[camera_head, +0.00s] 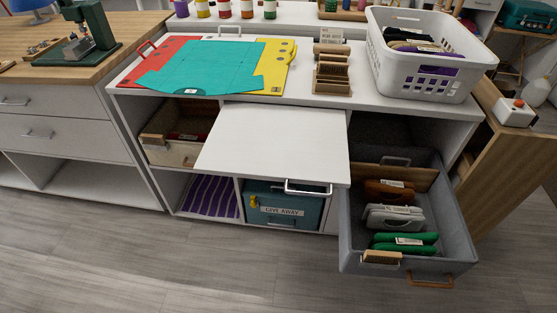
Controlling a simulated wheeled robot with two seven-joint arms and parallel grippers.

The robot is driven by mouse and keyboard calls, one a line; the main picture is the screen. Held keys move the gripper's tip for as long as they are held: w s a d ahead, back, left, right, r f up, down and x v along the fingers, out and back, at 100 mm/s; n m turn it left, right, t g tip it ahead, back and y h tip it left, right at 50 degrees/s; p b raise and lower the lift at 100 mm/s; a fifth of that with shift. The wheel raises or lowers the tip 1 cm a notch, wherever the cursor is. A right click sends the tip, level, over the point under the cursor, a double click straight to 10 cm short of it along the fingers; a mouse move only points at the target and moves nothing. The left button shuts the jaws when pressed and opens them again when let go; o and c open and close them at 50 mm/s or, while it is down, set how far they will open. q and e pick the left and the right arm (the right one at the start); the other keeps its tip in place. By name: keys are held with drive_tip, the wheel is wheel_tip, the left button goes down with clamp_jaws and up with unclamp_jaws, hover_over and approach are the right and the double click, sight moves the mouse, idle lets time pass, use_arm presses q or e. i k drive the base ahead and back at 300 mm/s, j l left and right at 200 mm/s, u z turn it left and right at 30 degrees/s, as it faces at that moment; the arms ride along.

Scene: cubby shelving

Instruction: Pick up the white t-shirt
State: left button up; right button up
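I cannot clearly make out a white t-shirt. A pale grey-white folded item (394,218) with a label lies in the open grey drawer (361,256) at the lower right; I cannot tell if it is the t-shirt. It lies between a brown item (389,191) and green items (405,243). A white basket (426,63) on the counter at the right holds dark folded cloth (415,43). A flat teal piece (205,67) lies over red and yellow sheets on the counter. Neither of my grippers is in view.
A white pull-out board (272,143) with a metal handle juts out at mid-counter, its top bare. Below it is a teal bin (284,205) labelled "GIVE AWAY". A wooden organizer (331,68) stands left of the basket. The floor in front is clear.

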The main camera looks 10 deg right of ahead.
sight(381, 217)
drive_tip(key=z, duration=1.4)
